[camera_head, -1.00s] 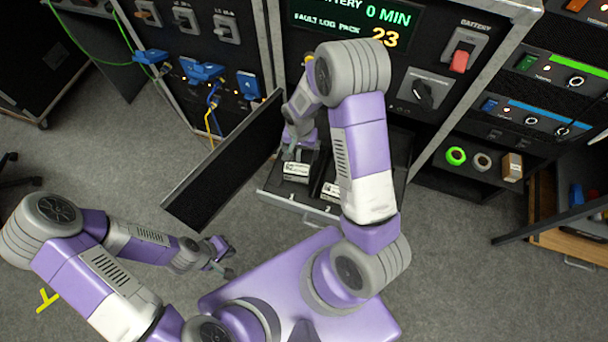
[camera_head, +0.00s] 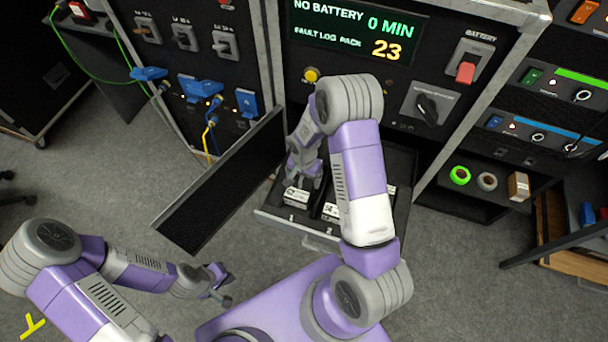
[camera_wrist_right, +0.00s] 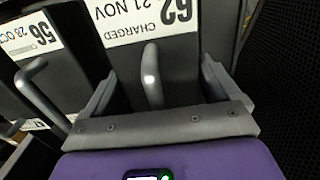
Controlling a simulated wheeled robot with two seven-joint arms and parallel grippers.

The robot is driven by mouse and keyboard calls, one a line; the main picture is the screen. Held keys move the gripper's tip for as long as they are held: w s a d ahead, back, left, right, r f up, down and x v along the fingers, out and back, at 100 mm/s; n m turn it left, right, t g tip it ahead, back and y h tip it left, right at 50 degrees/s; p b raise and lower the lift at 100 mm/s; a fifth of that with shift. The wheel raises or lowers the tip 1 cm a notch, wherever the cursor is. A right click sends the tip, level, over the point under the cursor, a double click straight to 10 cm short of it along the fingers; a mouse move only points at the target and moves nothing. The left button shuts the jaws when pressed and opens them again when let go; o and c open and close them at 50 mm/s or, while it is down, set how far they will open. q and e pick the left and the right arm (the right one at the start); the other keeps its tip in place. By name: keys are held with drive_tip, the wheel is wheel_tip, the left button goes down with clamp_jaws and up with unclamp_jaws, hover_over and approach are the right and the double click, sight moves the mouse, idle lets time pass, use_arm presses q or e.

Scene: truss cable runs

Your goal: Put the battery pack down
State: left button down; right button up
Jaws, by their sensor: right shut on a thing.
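The battery pack (camera_wrist_right: 130,75) is dark with a white label reading 62, CHARGED 21 NOV, and has a grey handle. It also shows in the head view (camera_head: 297,197), in the left part of the pulled-out drawer (camera_head: 300,225). Whether the pack rests on the drawer floor is hidden. My left gripper (camera_head: 224,285) is empty, fingers apart, above the floor at lower left.
A second pack (camera_wrist_right: 45,75) labelled 56 stands beside the held one. An open black door panel (camera_head: 222,185) is left of the drawer. The cabinet screen (camera_head: 345,30) reads NO BATTERY, 0 MIN, FAULT LOG PACK 23. A shelf with tape rolls (camera_head: 460,175) is at right.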

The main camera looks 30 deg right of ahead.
drive_tip(key=shift+w+f, duration=0.1)
drive_tip(key=shift+f, duration=1)
drive_tip(key=shift+f+b, duration=0.1)
drive_tip(key=shift+b, duration=0.25)
drive_tip(key=o, duration=1.7)
drive_tip(key=shift+f, duration=0.1)
drive_tip(key=shift+o, duration=0.2)
drive_tip(key=shift+r, duration=0.5)
wheel_tip(320, 180, up, 11)
drive_tip(key=p, duration=0.3)
drive_tip(key=shift+r+p, duration=0.2)
drive_tip(key=shift+p, duration=0.2)
